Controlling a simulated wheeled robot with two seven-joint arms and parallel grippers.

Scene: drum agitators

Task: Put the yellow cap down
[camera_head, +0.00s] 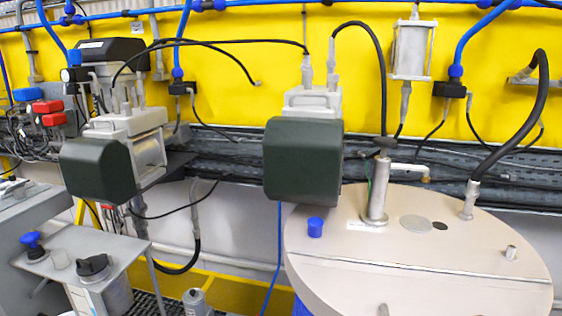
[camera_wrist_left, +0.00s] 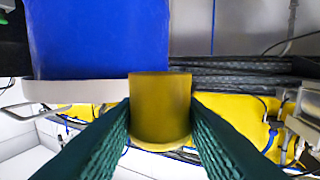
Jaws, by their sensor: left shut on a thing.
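The yellow cap (camera_wrist_left: 160,108) is in the left wrist view, a short cylinder with a wider flange at its lower picture edge. My left gripper (camera_wrist_left: 160,122) is shut on it, with one ribbed green finger on each side. The blue drum (camera_wrist_left: 97,38) and the pale rim of its lid (camera_wrist_left: 80,90) are behind the cap in that view, which looks upside down. I cannot tell how far the cap is from the lid. In the head view, neither gripper nor the yellow cap shows.
In the head view, the round beige lid (camera_head: 420,280) carries a blue cap (camera_head: 315,227), a metal pipe fitting (camera_head: 377,200) and a black hose (camera_head: 520,130). Dark boxy units (camera_head: 303,160) hang behind it. A grey stand (camera_head: 80,250) at left holds a blue-topped item (camera_head: 32,243) and a black knob (camera_head: 93,266).

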